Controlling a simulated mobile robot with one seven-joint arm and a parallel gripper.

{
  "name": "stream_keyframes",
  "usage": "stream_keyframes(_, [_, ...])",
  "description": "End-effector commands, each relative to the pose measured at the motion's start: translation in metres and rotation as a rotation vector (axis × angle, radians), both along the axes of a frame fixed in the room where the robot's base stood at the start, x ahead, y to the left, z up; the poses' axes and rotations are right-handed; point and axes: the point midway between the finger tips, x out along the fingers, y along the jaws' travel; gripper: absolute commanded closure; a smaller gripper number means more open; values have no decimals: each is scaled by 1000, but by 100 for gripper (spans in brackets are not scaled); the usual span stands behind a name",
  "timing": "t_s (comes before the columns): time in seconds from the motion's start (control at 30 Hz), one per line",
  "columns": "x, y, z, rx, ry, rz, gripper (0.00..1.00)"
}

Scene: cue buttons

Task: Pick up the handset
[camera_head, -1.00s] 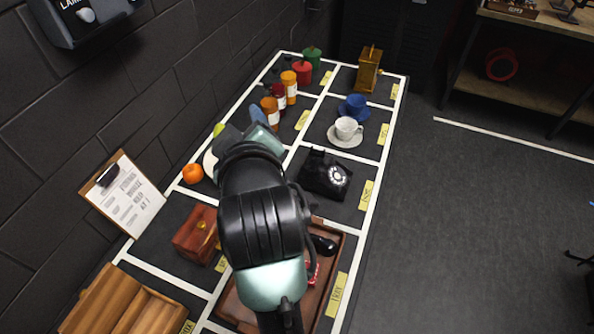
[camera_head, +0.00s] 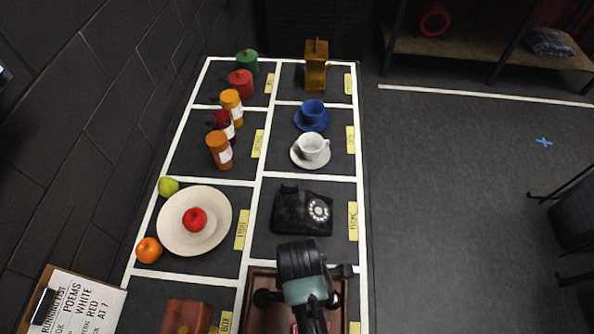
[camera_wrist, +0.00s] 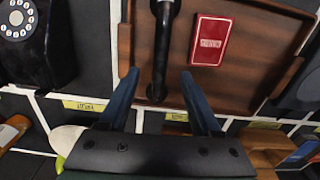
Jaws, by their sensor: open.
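The black handset (camera_wrist: 160,50) lies in the wooden tray, running between my finger lines in the wrist view. Its two dark ends show at either side of my arm in the head view, one at the right (camera_head: 342,270); its middle is hidden there. My gripper (camera_wrist: 159,74) is open and empty, with one blue finger on each side of the handset in the picture. I cannot tell whether the fingertips are level with it or still above it. The black telephone base (camera_head: 302,212) with its white dial stands in the compartment behind the tray.
The wooden tray (camera_wrist: 255,65) also holds a red box (camera_wrist: 210,40) beside the handset. A plate (camera_head: 172,225) with a red apple, a brown box (camera_head: 187,316), cups and orange bottles fill other compartments. Open floor (camera_head: 450,220) lies right of the table.

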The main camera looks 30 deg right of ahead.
Motion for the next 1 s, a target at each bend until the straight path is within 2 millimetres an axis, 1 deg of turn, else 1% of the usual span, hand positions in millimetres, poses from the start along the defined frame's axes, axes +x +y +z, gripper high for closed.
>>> stream_keyframes(0.03, [0, 0, -7, 0, 2, -1, 35])
stream_keyframes(0.1, [0, 0, -15, 0, 0, -1, 35])
stream_keyframes(0.37, [-1, 1, -33, 0, 0, -1, 35])
stream_keyframes(0.63, [-2, 3, -67, -2, -3, -2, 35])
stream_keyframes(0.77, [-2, 3, -74, -2, -3, -1, 35])
stream_keyframes(0.97, [-2, 3, -74, -2, -5, -1, 35])
stream_keyframes(1.0, [-2, 3, -74, -2, -5, -1, 39])
